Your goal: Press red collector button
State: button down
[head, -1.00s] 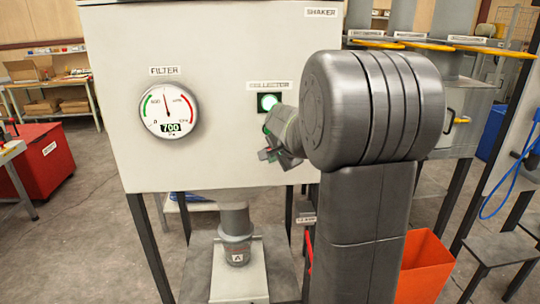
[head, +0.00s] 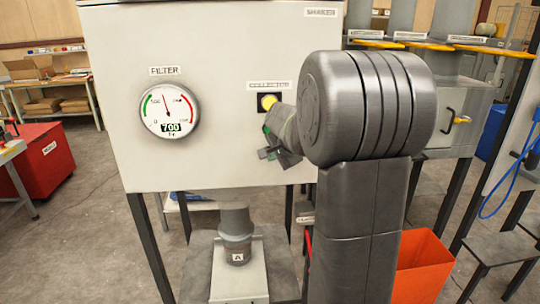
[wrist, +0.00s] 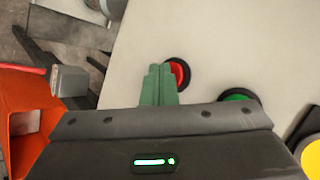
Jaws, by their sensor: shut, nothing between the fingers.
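The red collector button (wrist: 180,74), in a black ring, is on the pale panel in the wrist view. My gripper (wrist: 159,68) has its green fingers shut and empty. Their tips overlap the button's left edge in that view; I cannot tell whether they touch it. A green button (wrist: 238,96) is to the right, partly hidden by my gripper body. In the head view my gripper (head: 273,153) is at the panel below the collector lamp (head: 267,102), which is lit yellow. The red button is hidden there.
The grey cabinet (head: 220,60) carries a filter gauge (head: 169,108) reading 700. Below it is a pipe (head: 236,225) on a stand. An orange bin (head: 424,265) is at the lower right. A red box (head: 45,160) stands on the left.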

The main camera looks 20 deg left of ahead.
dwell(0.5)
jog(key=shift+s+d, duration=0.45)
jog(key=shift+s, duration=0.25)
jog(key=s+d, duration=0.1)
jog(key=s, duration=0.2)
jog(key=s+d+b, duration=0.1)
jog(key=shift+s+d, duration=0.15)
jog(key=shift+d, duration=0.15)
dwell(0.6)
jog(key=s+d, duration=0.2)
jog(key=s, duration=0.1)
jog(key=shift+s, duration=0.15)
dwell(0.5)
